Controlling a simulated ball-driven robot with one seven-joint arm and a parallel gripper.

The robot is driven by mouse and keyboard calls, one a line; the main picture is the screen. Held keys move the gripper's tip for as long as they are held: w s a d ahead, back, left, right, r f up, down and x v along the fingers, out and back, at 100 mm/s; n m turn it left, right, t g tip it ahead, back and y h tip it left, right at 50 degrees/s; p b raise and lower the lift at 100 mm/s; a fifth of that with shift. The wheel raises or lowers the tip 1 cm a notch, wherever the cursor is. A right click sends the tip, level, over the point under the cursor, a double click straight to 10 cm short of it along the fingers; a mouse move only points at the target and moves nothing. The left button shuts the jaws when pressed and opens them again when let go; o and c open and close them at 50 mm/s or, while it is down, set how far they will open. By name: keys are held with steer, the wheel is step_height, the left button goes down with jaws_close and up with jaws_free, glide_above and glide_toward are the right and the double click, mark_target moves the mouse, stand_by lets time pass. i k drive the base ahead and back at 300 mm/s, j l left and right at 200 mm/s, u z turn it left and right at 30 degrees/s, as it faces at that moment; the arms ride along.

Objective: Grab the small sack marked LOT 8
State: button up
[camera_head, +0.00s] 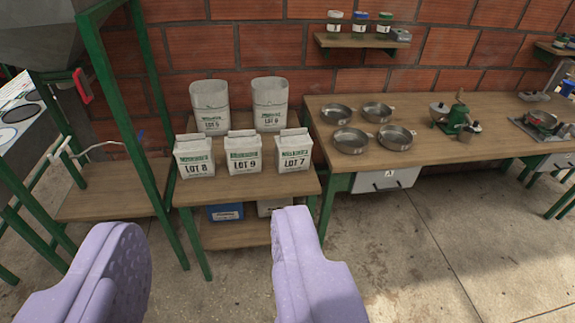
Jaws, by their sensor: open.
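The small white sack marked LOT 8 (195,157) stands upright at the front left of a small wooden table (248,189). Its green band and dark lettering face me. Beside it to the right stand the sacks marked LOT 9 (243,153) and LOT 7 (294,151). My gripper (205,235) shows as two pale purple fingers at the bottom of the view. The fingers are wide apart with nothing between them. The gripper is in front of the table and apart from the sacks.
Two taller white bags (210,107) stand behind the sacks. A green metal frame (135,130) rises left of the table. On the right, a long bench (455,150) holds several metal pans (351,140) and a green grinder (458,118). The concrete floor (420,270) at front right is clear.

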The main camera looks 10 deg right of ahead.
mark_target(193, 153)
steer(key=i+u, duration=0.1)
steer(key=i, duration=0.4)
steer(key=i+u, duration=0.1)
steer(key=i, duration=0.45)
steer(key=i+u, duration=0.1)
steer(key=i, duration=0.4)
steer(key=i+l+u, duration=0.1)
steer(key=i, duration=0.4)
steer(key=i+l+u, duration=0.1)
steer(key=i, duration=0.45)
steer(key=i+l+u, duration=0.1)
steer(key=i+l, duration=0.15)
steer(key=i, duration=0.25)
